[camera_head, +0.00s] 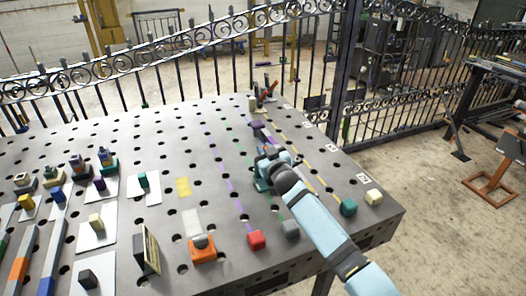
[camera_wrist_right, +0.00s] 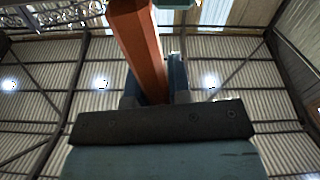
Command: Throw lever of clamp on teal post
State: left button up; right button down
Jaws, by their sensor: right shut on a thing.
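My right gripper (camera_head: 268,160) is at the right-centre of the holed table, on the end of my light blue arm. In the right wrist view its two fingers (camera_wrist_right: 155,85) are shut on an orange-red lever bar (camera_wrist_right: 138,45), which runs upward out of the picture. A bit of orange-red (camera_head: 268,149) shows by the gripper in the head view. A small teal part (camera_head: 262,183) shows beside the gripper; the arm hides much of the clamp and its post. Another clamp with a red lever (camera_head: 267,92) stands at the table's far edge. My left gripper is not in view.
A teal-green block (camera_head: 348,207), a cream block (camera_head: 374,197) and a red block (camera_head: 256,240) stand near the arm. An orange block (camera_head: 203,249) and an upright plate (camera_head: 151,250) stand further left. A wrought-iron gate (camera_head: 200,65) runs behind the table.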

dwell(0.3)
jog(key=c, duration=1)
grip_release()
jog(key=shift+c, duration=0.2)
jog(key=v, duration=0.7)
jog(key=shift+s, duration=0.25)
jog(key=shift+d, duration=0.1)
